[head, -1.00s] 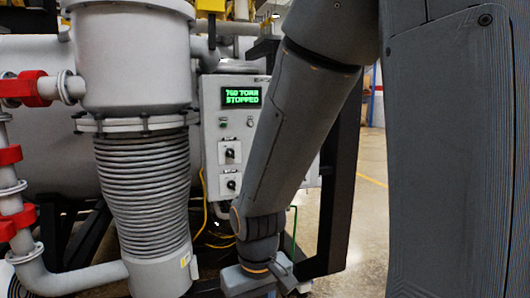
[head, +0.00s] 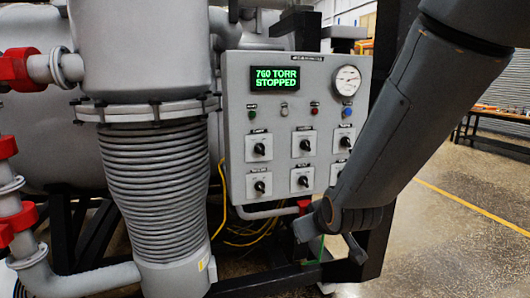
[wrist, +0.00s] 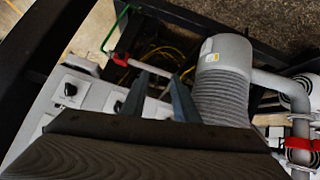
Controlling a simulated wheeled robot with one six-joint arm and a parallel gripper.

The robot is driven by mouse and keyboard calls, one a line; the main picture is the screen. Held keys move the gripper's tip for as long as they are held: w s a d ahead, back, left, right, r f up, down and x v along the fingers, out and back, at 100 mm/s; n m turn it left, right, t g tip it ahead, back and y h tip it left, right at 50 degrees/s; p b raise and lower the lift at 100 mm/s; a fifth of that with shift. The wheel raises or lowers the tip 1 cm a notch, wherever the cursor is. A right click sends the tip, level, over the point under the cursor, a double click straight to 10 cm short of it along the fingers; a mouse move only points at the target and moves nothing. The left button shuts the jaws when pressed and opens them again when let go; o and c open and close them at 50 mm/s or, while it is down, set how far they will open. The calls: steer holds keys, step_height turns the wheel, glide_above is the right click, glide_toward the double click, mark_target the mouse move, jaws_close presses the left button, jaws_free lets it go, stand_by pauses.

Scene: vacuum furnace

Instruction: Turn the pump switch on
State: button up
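A grey control panel (head: 235,125) carries several black rotary knobs on white plates, in two rows. The upper knobs are at left (head: 259,148), middle (head: 304,144) and right (head: 345,142). Two lower knobs show at left (head: 259,187) and middle (head: 303,181). Their labels are too small to read, so I cannot tell which is the pump switch. My arm hides the panel's lower right part. My gripper (head: 328,236) is low, near the panel's bottom right corner. In the wrist view its two fingers (wrist: 160,82) are apart and empty; panel knobs show at left.
The green display (head: 275,78) reads "760 TORR STOPPED". A pressure gauge (head: 346,79) and small lamps or buttons sit above the knobs. A ribbed bellows (head: 153,185) stands left of the panel. Yellow cables (head: 245,235) and a black frame lie below. Open floor (head: 450,220) is at right.

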steer(key=w+a+r+n+t+y, duration=0.2)
steer(key=w+a+r+t, duration=0.25)
steer(key=r, duration=0.25)
steer(key=n+t+y, duration=0.1)
steer(key=n+t, duration=0.1)
steer(key=t, duration=0.2)
glide_toward(261, 150)
steer(key=w, duration=0.1)
steer(key=shift+g, duration=0.25)
steer(key=p+x, duration=0.1)
steer(key=x, duration=0.2)
steer(key=p+x, duration=0.1)
steer(key=x, duration=0.3)
steer(key=shift+r, duration=0.2)
jaws_close()
